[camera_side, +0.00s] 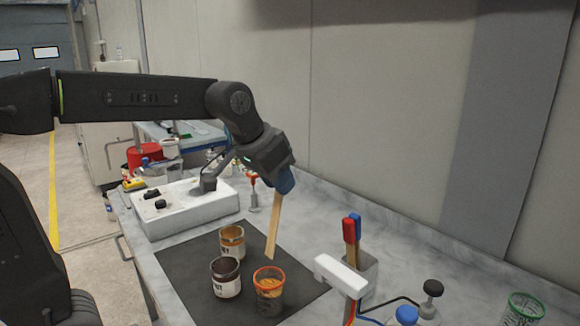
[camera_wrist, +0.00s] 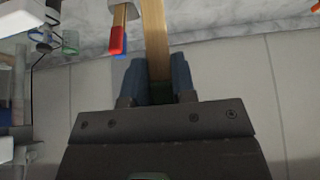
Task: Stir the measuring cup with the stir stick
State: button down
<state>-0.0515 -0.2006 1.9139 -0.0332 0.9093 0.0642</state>
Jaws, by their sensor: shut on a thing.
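My gripper (camera_side: 284,181) is shut on a flat wooden stir stick (camera_side: 273,228), which hangs down, slightly tilted. In the wrist view the stick (camera_wrist: 155,38) runs up from between the blue fingers of my gripper (camera_wrist: 158,80). The measuring cup (camera_side: 269,290) is clear with an orange rim and brownish-orange contents, and stands on the dark mat at the front. The stick's lower end appears just above the cup's rim in the side view; I cannot tell its exact depth. The cup is not visible in the wrist view.
Two open paint cans, one dark (camera_side: 226,279) and one orange-brown (camera_side: 232,242), stand beside the cup on the black mat (camera_side: 187,263). At right, a holder (camera_side: 342,275) carries red- and blue-handled tools (camera_side: 350,232). A white control box (camera_side: 185,208) sits behind left.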

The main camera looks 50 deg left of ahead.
aim_at(271, 230)
jog(key=shift+f, duration=0.3)
jog(key=shift+s+f, duration=0.1)
jog(key=shift+f, duration=6)
jog(key=shift+a, duration=0.2)
